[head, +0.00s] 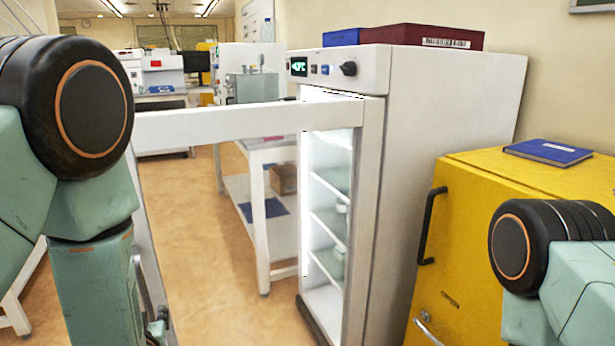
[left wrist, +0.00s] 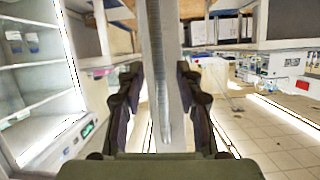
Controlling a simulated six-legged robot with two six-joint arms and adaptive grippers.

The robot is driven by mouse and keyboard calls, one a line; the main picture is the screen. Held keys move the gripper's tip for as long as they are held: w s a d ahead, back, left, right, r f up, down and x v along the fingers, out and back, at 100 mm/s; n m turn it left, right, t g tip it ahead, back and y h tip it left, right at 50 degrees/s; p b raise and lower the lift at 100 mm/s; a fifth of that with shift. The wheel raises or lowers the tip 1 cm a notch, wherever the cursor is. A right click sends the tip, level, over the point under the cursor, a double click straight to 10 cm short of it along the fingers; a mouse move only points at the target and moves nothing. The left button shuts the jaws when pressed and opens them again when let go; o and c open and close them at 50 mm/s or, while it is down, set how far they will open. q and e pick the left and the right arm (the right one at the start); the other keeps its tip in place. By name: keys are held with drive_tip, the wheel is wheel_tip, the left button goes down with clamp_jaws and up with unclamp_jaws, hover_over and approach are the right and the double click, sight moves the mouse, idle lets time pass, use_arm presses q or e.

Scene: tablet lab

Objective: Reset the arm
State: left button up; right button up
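A white upright fridge (head: 430,150) stands in the middle of the head view with its glass door (head: 240,119) swung wide open toward the left. The door's metal handle (head: 142,287) shows at the lower left, partly behind my left arm. In the left wrist view my left gripper (left wrist: 160,105) has its two fingers apart, with the metal handle bar (left wrist: 160,75) between them. Gaps show on both sides of the bar, so the fingers look open around it. In the head view the left gripper is mostly hidden by my arm. My right gripper is out of view.
A yellow cabinet (head: 470,225) with a blue book (head: 548,152) stands right of the fridge, close to my right arm. A white table (head: 262,225) stands behind the open door. Boxes (head: 420,36) lie on the fridge. Floor (head: 215,265) is clear beneath the door.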

use_arm(q)
drive_tip(key=s+d+f+m+g+h, duration=0.1)
drive_tip(key=s+d+f+g+h, duration=0.15)
drive_tip(key=s+f, duration=0.5)
drive_tip(key=s+d+f+m+g+h, duration=0.1)
drive_tip(key=s+f+g, duration=0.4)
drive_tip(key=f, duration=0.4)
drive_tip(key=s+d+f+g+h, duration=0.1)
drive_tip(key=s+f+g, duration=0.1)
drive_tip(key=s, duration=0.7)
drive_tip(key=s+d+f+m+g+h, duration=0.1)
drive_tip(key=s+d+f+g, duration=0.1)
drive_tip(key=s, duration=0.8)
wheel_tip(320, 180, down, 2)
drive_tip(key=shift+s+d+m+g, duration=0.15)
drive_tip(key=shift+d+m+g, duration=0.15)
drive_tip(key=shift+g, duration=0.15)
